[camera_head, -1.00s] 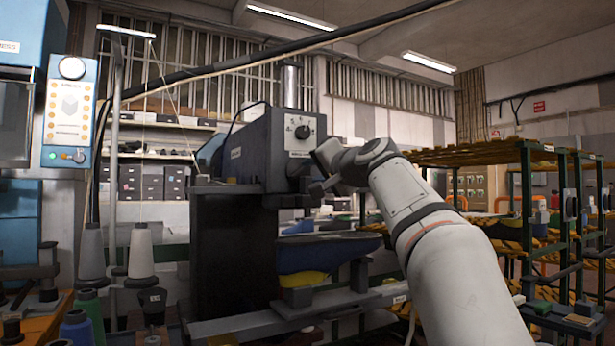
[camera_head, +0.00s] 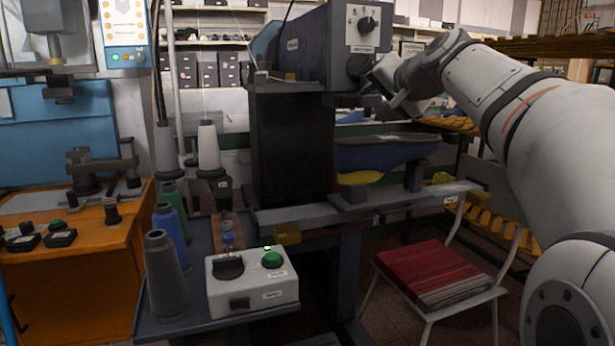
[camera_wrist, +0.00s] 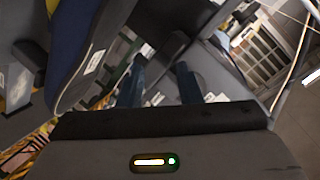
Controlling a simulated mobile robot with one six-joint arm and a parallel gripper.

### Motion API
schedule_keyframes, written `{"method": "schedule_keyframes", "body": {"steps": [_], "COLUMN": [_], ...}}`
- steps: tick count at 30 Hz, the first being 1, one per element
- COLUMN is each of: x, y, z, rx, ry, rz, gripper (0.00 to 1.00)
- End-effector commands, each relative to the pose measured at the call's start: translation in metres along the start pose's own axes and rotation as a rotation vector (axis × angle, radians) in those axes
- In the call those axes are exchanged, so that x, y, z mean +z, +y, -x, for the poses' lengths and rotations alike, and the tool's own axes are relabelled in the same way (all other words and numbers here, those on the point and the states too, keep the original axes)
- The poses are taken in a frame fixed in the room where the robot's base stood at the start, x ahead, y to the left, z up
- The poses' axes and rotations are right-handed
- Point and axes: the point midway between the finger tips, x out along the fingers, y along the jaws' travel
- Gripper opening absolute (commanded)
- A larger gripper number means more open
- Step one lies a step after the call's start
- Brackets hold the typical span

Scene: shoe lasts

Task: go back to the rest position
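My gripper (camera_head: 388,98) is at the end of my raised white arm, just right of the grey machine head with a dial (camera_head: 362,38). In the wrist view my gripper's two fingers (camera_wrist: 160,84) stand apart with nothing visible held between them. A blue shoe-shaped piece (camera_head: 385,152) with a yellow part under it sits on the machine's bench below my gripper. A dark blue piece with a white label (camera_wrist: 82,40) shows at upper left in the wrist view, beside my fingers.
A white control box (camera_head: 250,283) with a green button stands on a side shelf by thread cones (camera_head: 167,275). A chair with a red seat (camera_head: 435,275) stands front right. An orange workbench (camera_head: 75,265) is at left. Racks stand behind my arm.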

Motion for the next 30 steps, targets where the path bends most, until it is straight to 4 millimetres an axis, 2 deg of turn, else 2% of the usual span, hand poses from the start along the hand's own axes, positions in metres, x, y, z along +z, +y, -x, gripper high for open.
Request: {"method": "schedule_keyframes", "body": {"steps": [1,5,8,11,18,21,24,27,30], "x": [0.006,0.047,0.081,0.116,0.193,0.217,0.234,0.242,0.245], "y": [-0.007,0.012,0.029,0.046,0.089,0.105,0.117,0.125,0.127], "z": [0.013,0.033,0.056,0.085,0.170,0.200,0.222,0.233,0.234], "rx": [0.050,0.174,0.265,0.349,0.525,0.574,0.607,0.624,0.627], "ry": [-0.051,-0.181,-0.286,-0.396,-0.663,-0.749,-0.810,-0.840,-0.846], "rz": [0.025,0.099,0.160,0.226,0.389,0.445,0.484,0.503,0.508], "gripper": [0.32,0.32,0.32,0.32,0.32,0.32,0.32,0.32,0.32]}}
